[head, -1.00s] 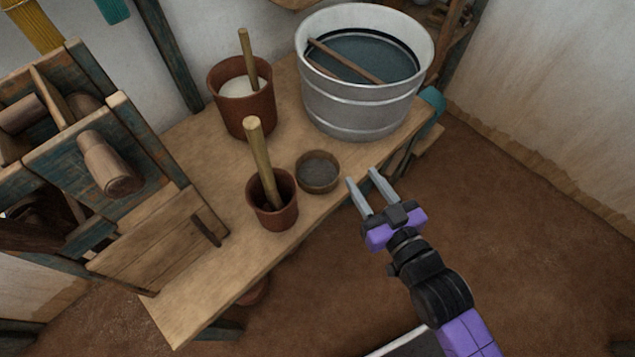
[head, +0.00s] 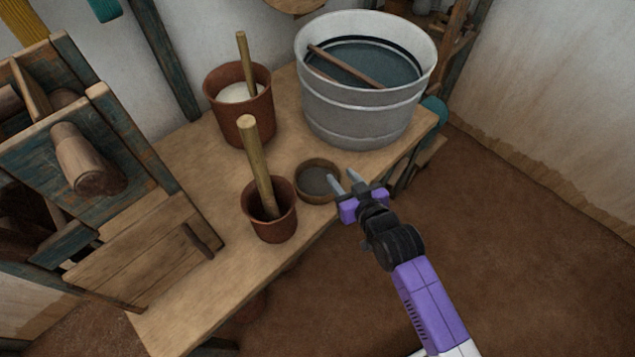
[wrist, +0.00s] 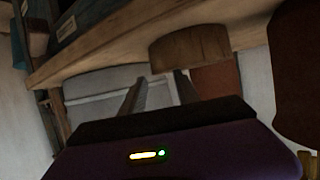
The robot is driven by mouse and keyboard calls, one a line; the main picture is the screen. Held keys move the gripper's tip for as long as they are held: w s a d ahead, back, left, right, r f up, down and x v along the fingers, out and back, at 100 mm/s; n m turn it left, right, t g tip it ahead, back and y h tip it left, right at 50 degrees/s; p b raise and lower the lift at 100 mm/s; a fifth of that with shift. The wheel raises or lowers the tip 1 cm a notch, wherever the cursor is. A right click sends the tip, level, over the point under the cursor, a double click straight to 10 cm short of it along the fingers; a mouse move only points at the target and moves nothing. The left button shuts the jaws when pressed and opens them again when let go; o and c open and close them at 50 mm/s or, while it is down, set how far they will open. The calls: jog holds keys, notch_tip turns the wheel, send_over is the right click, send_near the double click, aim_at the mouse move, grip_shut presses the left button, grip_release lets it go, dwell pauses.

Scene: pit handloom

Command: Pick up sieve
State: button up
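The sieve (head: 318,183) is a small round pan with a tan wooden rim and a dark grey mesh. It lies flat on the wooden bench near its front edge. My gripper (head: 342,175) is open, with its two fingers apart at the sieve's right side. One fingertip overlaps the right rim in the head view; I cannot tell whether it touches. In the wrist view the sieve's brown wall (wrist: 188,47) shows just beyond the fingertips, and the gripper's fingers (wrist: 160,84) are apart with nothing held.
A small clay pot (head: 270,223) with a wooden stick stands close left of the sieve. A larger clay pot (head: 235,112) with white contents and a big metal tub (head: 365,117) of dark liquid stand behind. The bench top (head: 205,287) is bare at front left.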

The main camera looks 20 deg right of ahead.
aim_at(332, 166)
jog(key=b+x, duration=0.1)
jog(key=x, duration=0.4)
jog(key=shift+s+d+f+b, duration=0.1)
jog(key=shift+f+b, duration=0.05)
jog(key=shift+b, duration=0.15)
grip_shut()
